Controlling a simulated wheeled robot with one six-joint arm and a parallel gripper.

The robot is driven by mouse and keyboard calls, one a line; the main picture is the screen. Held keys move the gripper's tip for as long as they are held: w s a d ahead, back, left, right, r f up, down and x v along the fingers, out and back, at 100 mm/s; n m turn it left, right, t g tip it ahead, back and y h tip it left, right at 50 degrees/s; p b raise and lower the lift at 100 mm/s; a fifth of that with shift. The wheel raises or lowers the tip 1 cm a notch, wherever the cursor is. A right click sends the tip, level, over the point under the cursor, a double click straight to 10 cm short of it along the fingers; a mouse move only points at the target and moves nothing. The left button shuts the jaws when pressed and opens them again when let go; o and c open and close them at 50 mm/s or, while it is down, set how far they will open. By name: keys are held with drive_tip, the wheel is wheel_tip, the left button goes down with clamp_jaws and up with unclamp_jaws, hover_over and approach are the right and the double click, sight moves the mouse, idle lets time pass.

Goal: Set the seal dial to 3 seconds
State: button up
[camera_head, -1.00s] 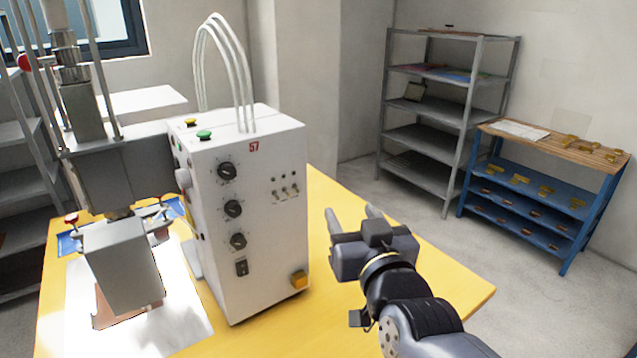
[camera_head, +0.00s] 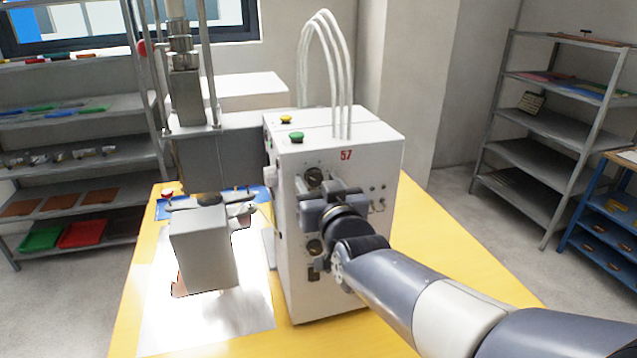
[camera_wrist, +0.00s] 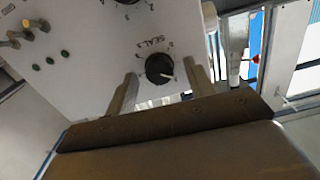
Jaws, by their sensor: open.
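The white control box (camera_head: 290,270) stands on the yellow table. My gripper (camera_head: 314,212) is in front of the box's dial face and hides the middle dial in the head view. In the wrist view my gripper (camera_wrist: 164,84) is open, its fingers on either side of a black dial (camera_wrist: 158,68). Lettering that reads like "SEAL S" and small scale numbers sit around this dial. A pale pointer mark shows on it, but I cannot tell which number it points at. Whether the fingers touch the dial is unclear.
An upper dial (camera_head: 314,177) and a lower dial (camera_head: 314,247) show beside my gripper. Toggle switches (camera_head: 378,200) are on the right of the face. The press block (camera_head: 203,250) stands left of the box. The yellow table (camera_head: 440,260) is clear at right.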

drive_tip(key=c, duration=1)
drive_tip(key=shift+o, duration=0.2)
drive_tip(key=shift+f+m+b, duration=0.15)
drive_tip(key=shift+m+b, duration=0.25)
drive_tip(key=shift+b, duration=0.3)
drive_tip(key=m+b, duration=0.2)
drive_tip(key=b, duration=0.1)
drive_tip(key=shift+f, duration=0.15)
drive_tip(key=m+b, duration=0.3)
drive_tip(key=b, duration=0.1)
drive_tip(key=shift+m, duration=0.3)
drive_tip(key=m+b, duration=0.2)
drive_tip(key=m, duration=0.2)
drive_tip(key=shift+r, duration=0.2)
drive_tip(key=shift+m+b, duration=0.75)
drive_tip(key=shift+m, duration=2.05)
